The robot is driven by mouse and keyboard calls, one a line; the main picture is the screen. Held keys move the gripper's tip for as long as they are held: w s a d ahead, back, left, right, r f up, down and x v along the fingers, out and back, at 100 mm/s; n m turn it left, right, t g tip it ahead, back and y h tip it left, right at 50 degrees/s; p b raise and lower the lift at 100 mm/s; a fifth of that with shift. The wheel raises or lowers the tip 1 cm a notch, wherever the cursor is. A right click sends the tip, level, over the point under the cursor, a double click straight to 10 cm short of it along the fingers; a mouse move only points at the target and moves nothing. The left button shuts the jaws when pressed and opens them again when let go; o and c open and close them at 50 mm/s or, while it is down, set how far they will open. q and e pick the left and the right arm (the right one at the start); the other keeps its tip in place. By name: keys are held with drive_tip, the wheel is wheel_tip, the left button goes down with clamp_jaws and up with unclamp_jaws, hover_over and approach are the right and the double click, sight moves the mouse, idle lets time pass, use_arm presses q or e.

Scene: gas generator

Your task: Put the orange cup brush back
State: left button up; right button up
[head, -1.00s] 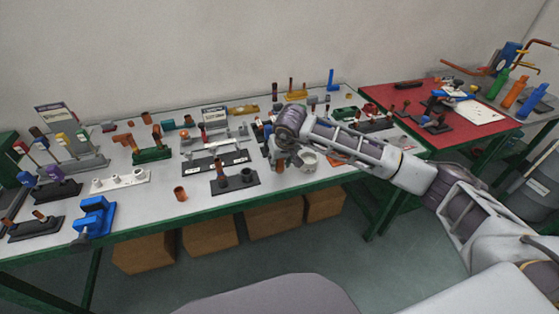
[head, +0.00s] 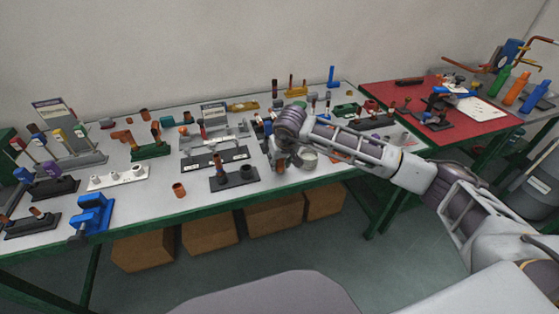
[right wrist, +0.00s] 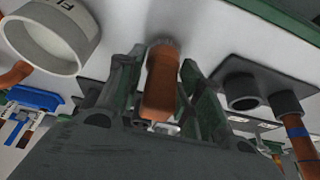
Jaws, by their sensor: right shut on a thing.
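In the right wrist view, my right gripper (right wrist: 150,100) is shut on an orange-brown cylindrical piece with a greyish, fuzzy-looking end, which looks like the orange cup brush (right wrist: 161,85). In the head view, my right gripper (head: 278,160) is low over the front part of the grey table, and its fingers and the brush are mostly hidden by the wrist. A black stand with round sockets (right wrist: 230,75) is just right of the gripper in the right wrist view. It stands left of the gripper in the head view (head: 247,186). My left gripper is not in view.
A white ring-shaped container (head: 309,159) stands close to the right of the gripper; it also shows in the right wrist view (right wrist: 75,60). A small orange-brown cup (head: 179,190) stands near the front edge. A blue vise-like block (head: 95,212) is at the left, and a red table (head: 400,97) at the right.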

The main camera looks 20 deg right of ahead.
drive_tip(key=shift+f, duration=0.25)
drive_tip(key=o, duration=0.9)
drive_tip(key=shift+o, duration=0.2)
drive_tip(key=shift+r, duration=0.1)
drive_tip(key=v, duration=1.1)
drive_tip(key=shift+s+r, duration=0.15)
drive_tip(key=shift+r, duration=0.25)
wheel_tip(320, 180, up, 9)
drive_tip(key=p, duration=0.8)
drive_tip(key=shift+p, duration=0.4)
drive_tip(key=shift+r+p, duration=0.55)
